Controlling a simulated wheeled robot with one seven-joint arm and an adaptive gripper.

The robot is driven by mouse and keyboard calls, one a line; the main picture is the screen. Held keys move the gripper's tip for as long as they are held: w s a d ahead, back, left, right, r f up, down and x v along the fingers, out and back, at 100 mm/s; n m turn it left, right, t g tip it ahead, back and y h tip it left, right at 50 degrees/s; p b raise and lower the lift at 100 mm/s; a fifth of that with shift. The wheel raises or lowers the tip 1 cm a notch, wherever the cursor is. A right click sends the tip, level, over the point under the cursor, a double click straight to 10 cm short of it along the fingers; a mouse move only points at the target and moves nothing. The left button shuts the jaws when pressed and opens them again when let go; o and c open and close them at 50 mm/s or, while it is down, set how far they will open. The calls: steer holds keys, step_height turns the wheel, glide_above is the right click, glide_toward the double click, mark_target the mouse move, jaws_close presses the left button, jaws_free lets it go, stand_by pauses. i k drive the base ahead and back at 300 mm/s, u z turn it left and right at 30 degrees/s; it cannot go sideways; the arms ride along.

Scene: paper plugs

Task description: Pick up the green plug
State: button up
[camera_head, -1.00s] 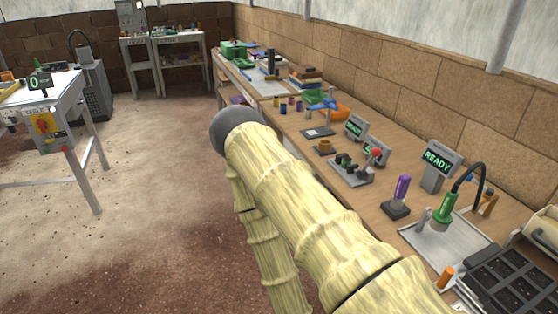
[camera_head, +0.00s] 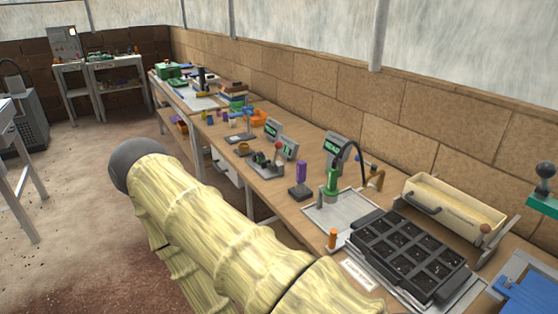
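A green upright piece (camera_head: 332,184) with a dark cord arching from it stands on a pale metal plate (camera_head: 350,219) on the bench. I cannot tell for sure whether it is the green plug. Smaller green parts (camera_head: 262,158) show on a grey fixture farther along the bench. My arm, pale and bamboo-like with a dark rounded joint, crosses the lower left of the view. My gripper's fingers are not visible.
A purple piece (camera_head: 301,172) stands on a dark base (camera_head: 300,191). A brick wall (camera_head: 330,95) runs behind the bench. Open floor is at left.

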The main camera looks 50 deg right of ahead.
mark_target(260, 158)
steer(key=u, duration=0.1)
steer(key=k, duration=0.2)
steer(key=z, duration=0.85)
